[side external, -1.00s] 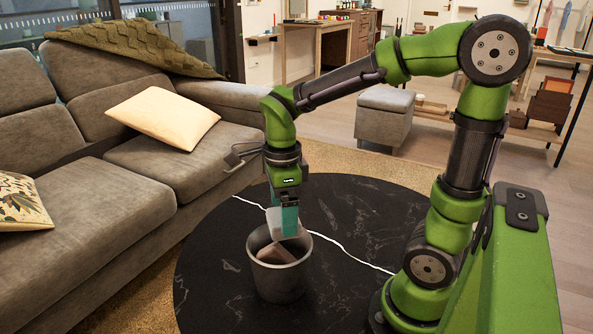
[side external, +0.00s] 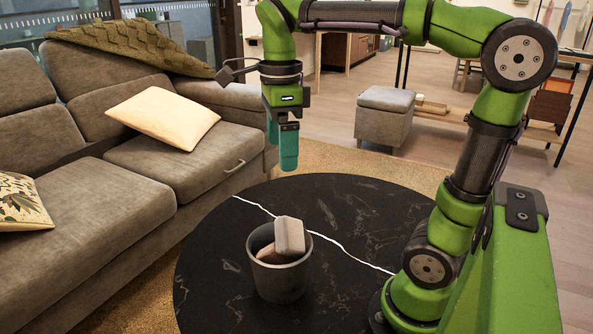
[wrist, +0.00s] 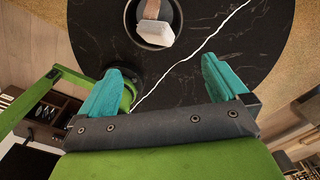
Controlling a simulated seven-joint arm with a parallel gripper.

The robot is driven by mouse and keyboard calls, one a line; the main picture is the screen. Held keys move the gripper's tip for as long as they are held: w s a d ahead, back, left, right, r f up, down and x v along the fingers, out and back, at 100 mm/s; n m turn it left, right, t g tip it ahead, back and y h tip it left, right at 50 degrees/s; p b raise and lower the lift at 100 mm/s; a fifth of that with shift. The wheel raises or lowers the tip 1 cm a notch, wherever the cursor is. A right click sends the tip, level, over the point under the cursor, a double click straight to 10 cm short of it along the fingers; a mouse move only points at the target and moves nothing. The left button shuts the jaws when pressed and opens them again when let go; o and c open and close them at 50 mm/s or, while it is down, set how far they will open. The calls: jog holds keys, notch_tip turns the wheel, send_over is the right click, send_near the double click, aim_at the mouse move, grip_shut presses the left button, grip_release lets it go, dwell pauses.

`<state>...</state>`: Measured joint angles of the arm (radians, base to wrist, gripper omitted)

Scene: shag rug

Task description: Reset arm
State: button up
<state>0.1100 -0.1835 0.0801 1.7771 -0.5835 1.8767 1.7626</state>
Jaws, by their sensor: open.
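My gripper (side external: 283,146) is raised well above the round black table (side external: 350,215). It is open and empty, with its teal fingers apart in the wrist view (wrist: 165,90). Below it stands a dark grey metal bin (side external: 279,280) on the table. A pale grey-beige block (side external: 290,236) leans in the bin with its top above the rim. A browner block (side external: 267,254) lies beside it inside the bin. In the wrist view the bin (wrist: 133,37) is at the top, with the pale block (wrist: 154,33) at its near side, apart from the fingers.
A grey sofa (side external: 180,160) with a cream pillow (side external: 165,117) runs along the left. A grey footstool (side external: 385,115) stands behind the table. The table's right part and the air around my gripper are clear.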

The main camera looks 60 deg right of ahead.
jog(key=shift+r, duration=1.45)
jog(key=s+a+f+n+t+y, duration=0.1)
jog(key=f+n, duration=0.4)
jog(key=n, duration=0.6)
jog(key=s+a+f+n+t+y, duration=0.1)
jog(key=f+n+t, duration=0.4)
jog(key=n, duration=0.7)
jog(key=s+a+t, duration=0.1)
jog(key=s, duration=0.1)
jog(key=shift+s+a, duration=0.3)
jog(key=shift+a, duration=0.05)
